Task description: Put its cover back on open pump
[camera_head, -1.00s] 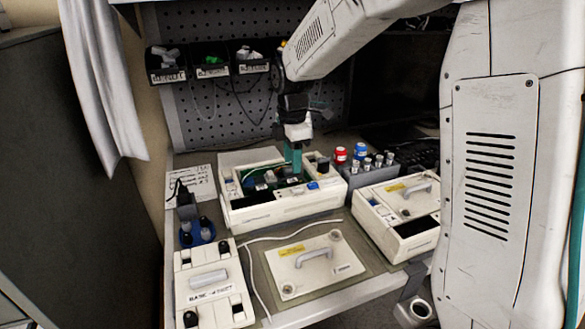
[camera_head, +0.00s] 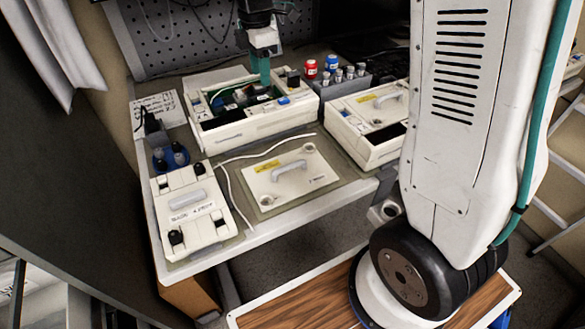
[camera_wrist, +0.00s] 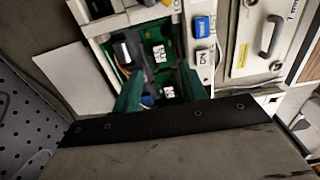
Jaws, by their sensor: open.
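The open pump (camera_head: 248,122) stands at the back of the bench, its green circuit board and wires bare; the board also shows in the wrist view (camera_wrist: 160,55). The cover (camera_head: 292,181), a cream plate with a grey handle and a yellow label, lies flat on the mat in front of it. My gripper (camera_head: 263,80) points down over the open pump, apart from the cover. In the wrist view its two green fingers (camera_wrist: 158,85) are spread with nothing seen held between them. Whether the fingertips touch anything inside the pump cannot be told.
A second pump (camera_head: 372,120) with its cover on stands to the right. A labelled cream case (camera_head: 190,212) lies front left. A white cable (camera_head: 238,185) runs beside the cover. A vial rack (camera_head: 342,82) and red and blue-capped bottles stand behind.

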